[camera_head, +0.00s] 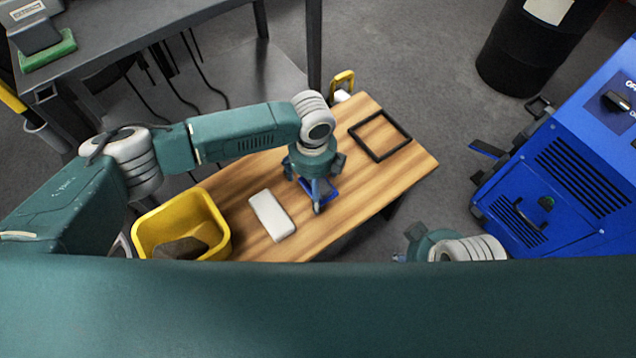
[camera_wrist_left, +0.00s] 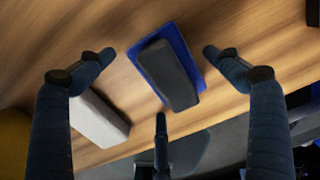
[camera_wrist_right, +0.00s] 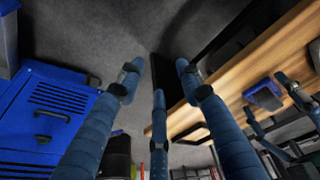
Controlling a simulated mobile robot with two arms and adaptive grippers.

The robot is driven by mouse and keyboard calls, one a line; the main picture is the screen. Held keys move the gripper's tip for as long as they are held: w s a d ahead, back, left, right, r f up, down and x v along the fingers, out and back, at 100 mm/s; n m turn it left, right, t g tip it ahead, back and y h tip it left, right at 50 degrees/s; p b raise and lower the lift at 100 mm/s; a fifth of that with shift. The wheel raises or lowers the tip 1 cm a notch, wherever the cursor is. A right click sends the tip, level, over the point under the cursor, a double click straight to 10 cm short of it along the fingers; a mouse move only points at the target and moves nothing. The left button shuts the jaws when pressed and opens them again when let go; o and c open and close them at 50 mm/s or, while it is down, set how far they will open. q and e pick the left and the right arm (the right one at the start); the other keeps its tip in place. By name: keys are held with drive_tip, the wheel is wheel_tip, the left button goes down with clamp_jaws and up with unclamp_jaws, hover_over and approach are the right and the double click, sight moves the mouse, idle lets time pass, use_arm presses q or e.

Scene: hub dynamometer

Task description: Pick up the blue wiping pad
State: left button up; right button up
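The blue wiping pad (camera_head: 321,191) lies on the wooden table, largely hidden under my left gripper (camera_head: 314,192) in the head view. The left wrist view shows it as a blue base (camera_wrist_left: 186,45) with a dark grey block on top. My left gripper (camera_wrist_left: 158,58) is open above the pad, with fingers spread on either side and no visible contact. The pad also shows in the right wrist view (camera_wrist_right: 262,95). My right gripper (camera_wrist_right: 159,68) is open and empty, off the table's front edge; in the head view only part of it (camera_head: 405,252) shows.
A white block (camera_head: 272,215) lies left of the pad. A yellow bin (camera_head: 215,208) with a dark item inside stands at the table's left end. A black square frame (camera_head: 400,150) lies toward the right end. A blue machine (camera_head: 550,185) stands right of the table, across a floor gap.

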use_arm(q)
drive_tip(key=c, duration=0.9)
drive_tip(key=shift+r, duration=0.25)
wheel_tip(320, 180, up, 9)
drive_tip(key=p, duration=0.2)
drive_tip(key=shift+f+p, duration=0.1)
drive_tip(key=shift+p, duration=0.25)
wheel_tip(320, 180, up, 11)
drive_tip(key=shift+f+p, duration=0.15)
drive_tip(key=shift+p, duration=0.85)
use_arm(e)
wheel_tip(320, 180, down, 16)
drive_tip(key=s, duration=0.1)
drive_tip(key=shift+f+g, duration=0.15)
drive_tip(key=shift+g, duration=0.25)
drive_tip(key=shift+a, duration=0.1)
